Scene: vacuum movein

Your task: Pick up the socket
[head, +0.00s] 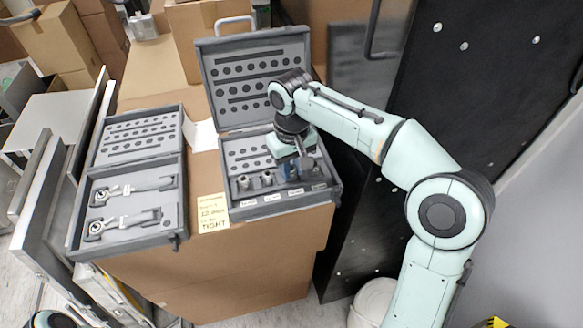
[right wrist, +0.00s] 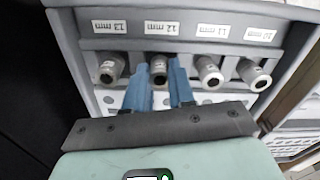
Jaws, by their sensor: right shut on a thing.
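The open grey socket case (head: 283,206) stands on a cardboard box, with a row of metal sockets along its front. My right gripper (head: 291,172) reaches down into this row. In the right wrist view, the blue fingers of my right gripper (right wrist: 166,72) are shut on the socket (right wrist: 159,66) behind the upside-down 12 mm label (right wrist: 162,28). The socket is still in its place in the row. Other sockets stand on both sides, at the 13 mm label (right wrist: 110,68) and the 11 mm label (right wrist: 208,70). My left gripper is not in view.
A second open grey case (head: 130,222) with two wrenches lies left of the socket case. A yellow note (head: 213,212) reading "TIGHT" lies between them. The socket case's raised lid (head: 255,80) stands behind my right gripper. A black panel (head: 490,130) is at the right.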

